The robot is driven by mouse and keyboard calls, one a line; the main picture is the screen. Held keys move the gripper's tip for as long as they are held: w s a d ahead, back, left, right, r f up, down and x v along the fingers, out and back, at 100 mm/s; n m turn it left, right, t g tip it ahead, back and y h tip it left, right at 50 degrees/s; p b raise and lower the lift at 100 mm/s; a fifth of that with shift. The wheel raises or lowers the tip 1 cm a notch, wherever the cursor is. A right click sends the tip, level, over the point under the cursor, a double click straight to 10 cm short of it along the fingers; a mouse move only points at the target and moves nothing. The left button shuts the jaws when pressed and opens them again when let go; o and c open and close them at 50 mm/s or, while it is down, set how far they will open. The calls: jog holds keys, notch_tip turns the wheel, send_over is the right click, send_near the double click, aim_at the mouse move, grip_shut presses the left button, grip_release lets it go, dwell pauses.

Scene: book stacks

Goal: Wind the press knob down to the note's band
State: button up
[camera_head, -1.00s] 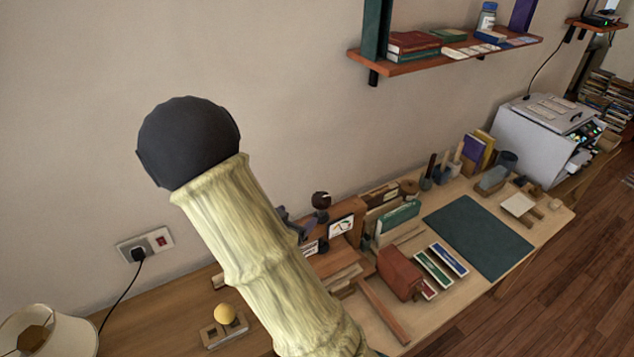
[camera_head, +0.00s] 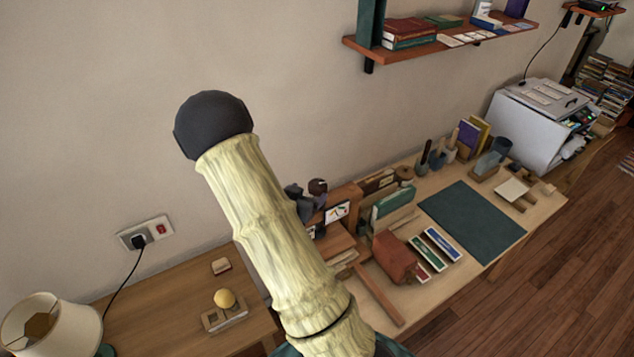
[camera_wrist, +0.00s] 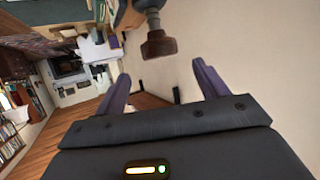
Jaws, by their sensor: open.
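A dark brown round knob (camera_head: 318,187) stands on top of the wooden press on the desk. In the wrist view the knob (camera_wrist: 158,45) is ahead of my gripper, at the top of the picture. My gripper (camera_wrist: 162,84) is open, its two purple fingers apart with nothing between them; the knob lies beyond the fingertips. In the head view my arm hides most of the gripper. A white dial (camera_head: 337,212) with coloured marks faces out below the knob; its reading is too small to tell. I cannot make out the note.
A red-brown block (camera_head: 395,256) and upright books (camera_head: 393,203) stand right of the press. A dark green mat (camera_head: 473,222) lies farther right. A side table (camera_head: 160,317) with a yellow ball (camera_head: 225,298) and a lamp (camera_head: 50,325) are at the left. The wall is close behind.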

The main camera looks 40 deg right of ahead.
aim_at(317, 186)
jog(key=p+x, duration=0.2)
jog(key=x, duration=0.6)
jog(key=shift+w, duration=0.1)
jog(key=c, duration=1)
